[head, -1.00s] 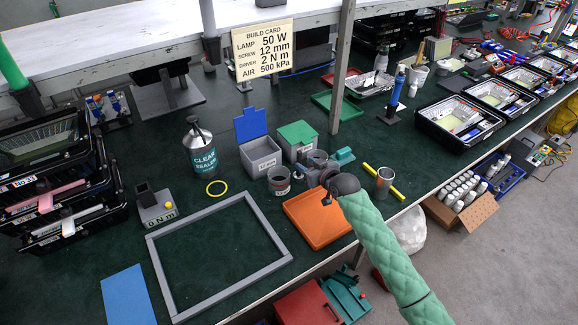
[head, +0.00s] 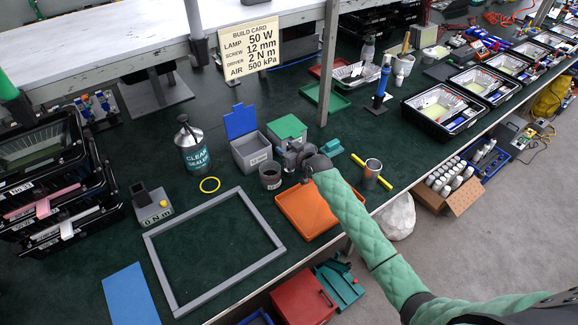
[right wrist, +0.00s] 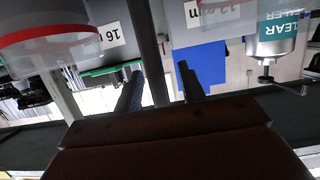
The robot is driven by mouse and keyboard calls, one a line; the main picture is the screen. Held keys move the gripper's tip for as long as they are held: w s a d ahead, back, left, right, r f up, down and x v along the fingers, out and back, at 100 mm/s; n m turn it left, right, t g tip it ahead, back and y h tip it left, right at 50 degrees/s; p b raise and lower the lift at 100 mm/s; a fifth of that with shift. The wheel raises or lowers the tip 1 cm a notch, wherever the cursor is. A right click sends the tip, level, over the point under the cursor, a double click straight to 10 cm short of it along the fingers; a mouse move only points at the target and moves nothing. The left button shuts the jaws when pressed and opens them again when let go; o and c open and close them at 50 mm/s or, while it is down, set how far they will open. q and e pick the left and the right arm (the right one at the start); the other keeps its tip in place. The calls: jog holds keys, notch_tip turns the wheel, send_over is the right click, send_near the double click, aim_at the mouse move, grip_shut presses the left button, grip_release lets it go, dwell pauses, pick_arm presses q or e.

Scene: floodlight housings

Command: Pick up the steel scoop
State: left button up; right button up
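I cannot make out a clear scoop shape. A steel, cup-shaped piece (head: 372,169) stands at the right of the dark green bench top, beside a yellow bar (head: 357,160); I cannot tell whether it is the scoop. My right gripper (head: 291,153) is in front of the green-lidded bin, left of the steel piece, and hides part of what is behind it. My left gripper is in no view.
A blue-lidded grey bin (head: 250,153), a green-lidded bin (head: 287,130) and a red-ringed jar (head: 270,175) crowd the right gripper. An orange tray (head: 308,212) lies below the arm. A sealer can (head: 192,147) and a grey frame (head: 213,250) are left. An upright post (head: 328,65) rises behind.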

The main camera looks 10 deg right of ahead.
jog(key=shift+w, duration=0.2)
jog(key=shift+c, duration=0.4)
jog(key=shift+a, duration=0.1)
grip_shut()
dwell(0.9)
